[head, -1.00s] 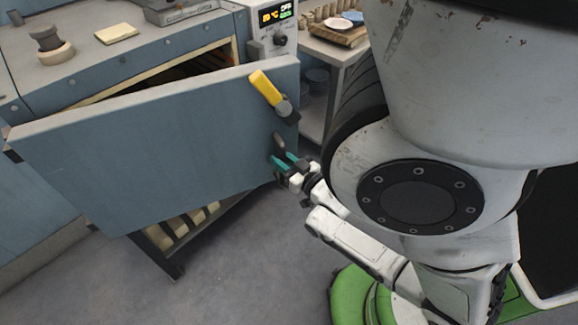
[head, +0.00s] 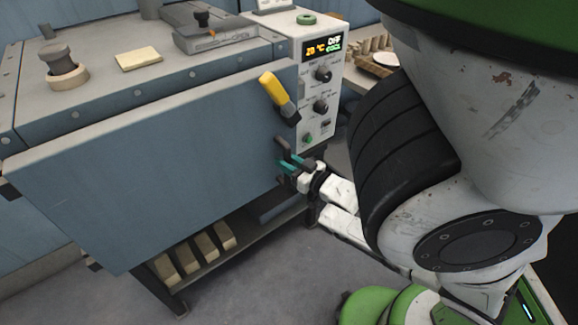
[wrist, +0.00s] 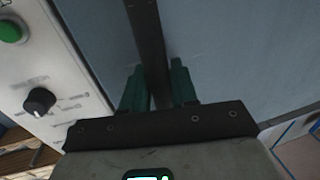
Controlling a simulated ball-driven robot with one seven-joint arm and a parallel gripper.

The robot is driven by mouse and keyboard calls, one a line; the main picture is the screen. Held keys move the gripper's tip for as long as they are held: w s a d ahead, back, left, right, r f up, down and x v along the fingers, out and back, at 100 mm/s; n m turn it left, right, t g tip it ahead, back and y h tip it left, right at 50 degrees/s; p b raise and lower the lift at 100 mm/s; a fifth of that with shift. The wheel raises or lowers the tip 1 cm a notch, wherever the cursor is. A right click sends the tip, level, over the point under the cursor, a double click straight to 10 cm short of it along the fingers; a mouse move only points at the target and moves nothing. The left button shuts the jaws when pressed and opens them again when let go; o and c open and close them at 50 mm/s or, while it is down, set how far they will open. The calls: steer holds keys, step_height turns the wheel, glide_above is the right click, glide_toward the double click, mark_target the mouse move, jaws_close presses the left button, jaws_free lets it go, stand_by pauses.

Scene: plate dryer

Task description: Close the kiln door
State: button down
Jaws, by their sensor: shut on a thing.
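The kiln door (head: 150,175) is a large blue-grey panel hinged at the left. In the head view it stands close to the kiln body (head: 105,95), and its near face hides most of the opening. A yellow-handled latch (head: 273,90) is at its upper right. A dark handle (head: 282,146) sits below the latch, near the door's right edge. My gripper (head: 292,165), with green fingertips, is shut on this handle. In the wrist view the dark handle bar (wrist: 148,45) runs between the two green fingers (wrist: 158,88).
The control panel (head: 322,90) with display and knobs is just right of the door edge. Pale bricks (head: 195,255) lie on a low shelf under the kiln. Grey floor is clear in front.

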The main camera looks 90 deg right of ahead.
steer(key=shift+w+d, duration=0.15)
steer(key=shift+d, duration=0.25)
steer(key=shift+d, duration=0.1)
steer(key=c, duration=1)
jaws_free()
steer(key=shift+d, duration=0.2)
steer(key=shift+c, duration=0.2)
steer(key=shift+a, duration=0.1)
steer(key=b+v, duration=0.1)
steer(key=v, duration=0.9)
steer(key=shift+s+a, duration=0.15)
steer(key=shift+s, duration=0.2)
